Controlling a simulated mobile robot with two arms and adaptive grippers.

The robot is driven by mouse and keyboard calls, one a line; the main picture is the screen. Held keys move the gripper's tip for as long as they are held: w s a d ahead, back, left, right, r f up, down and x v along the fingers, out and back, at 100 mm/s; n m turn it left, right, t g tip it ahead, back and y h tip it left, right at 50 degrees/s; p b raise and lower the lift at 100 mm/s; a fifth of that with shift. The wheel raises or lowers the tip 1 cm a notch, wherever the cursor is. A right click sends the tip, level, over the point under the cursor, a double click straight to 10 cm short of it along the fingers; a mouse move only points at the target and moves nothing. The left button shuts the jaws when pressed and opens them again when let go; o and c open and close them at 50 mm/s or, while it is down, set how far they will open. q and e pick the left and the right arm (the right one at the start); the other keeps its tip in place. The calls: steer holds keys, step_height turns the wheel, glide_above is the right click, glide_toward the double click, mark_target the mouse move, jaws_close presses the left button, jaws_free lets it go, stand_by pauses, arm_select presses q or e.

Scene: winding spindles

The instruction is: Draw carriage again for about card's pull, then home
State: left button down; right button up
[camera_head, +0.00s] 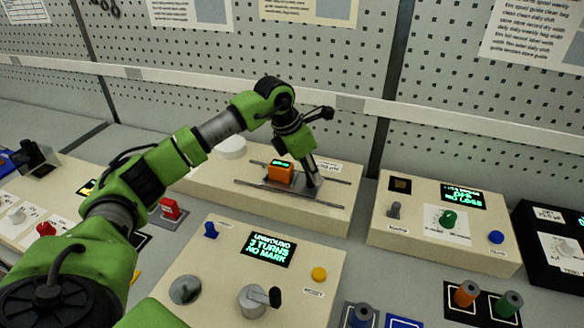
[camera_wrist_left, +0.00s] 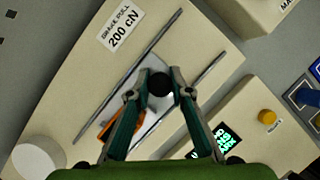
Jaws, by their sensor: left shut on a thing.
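The carriage (camera_head: 264,183) is a silvery plate with an orange block (camera_head: 280,171) that bears a small green readout, too small to read. It sits on two metal rails on a beige bench box. My left gripper (camera_head: 314,181) reaches down to the plate's right end. In the left wrist view, its fingers (camera_wrist_left: 160,88) are shut on the carriage's round black knob (camera_wrist_left: 160,82); the orange block (camera_wrist_left: 120,124) is partly hidden behind a finger. The card (camera_wrist_left: 122,28) beside the rails reads "BRAKE PULL 200 CN". My right gripper is out of view.
A front console has a screen (camera_head: 266,249) reading "3 TURNS NO MARK", a crank (camera_head: 252,300) and a yellow button (camera_head: 319,274). Another console (camera_head: 444,260) with a green knob stands at right. A white disc (camera_head: 231,147) is left of the rails. Coloured spools (camera_head: 467,293) stand front right.

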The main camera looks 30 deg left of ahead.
arm_select(q)
steer(key=d, duration=0.2)
steer(key=w+d, duration=0.1)
steer(key=d, duration=0.1)
steer(key=shift+d, duration=0.15)
steer(key=c, duration=1.8)
jaws_free()
steer(key=shift+r, duration=0.1)
steer(key=v, duration=1.2)
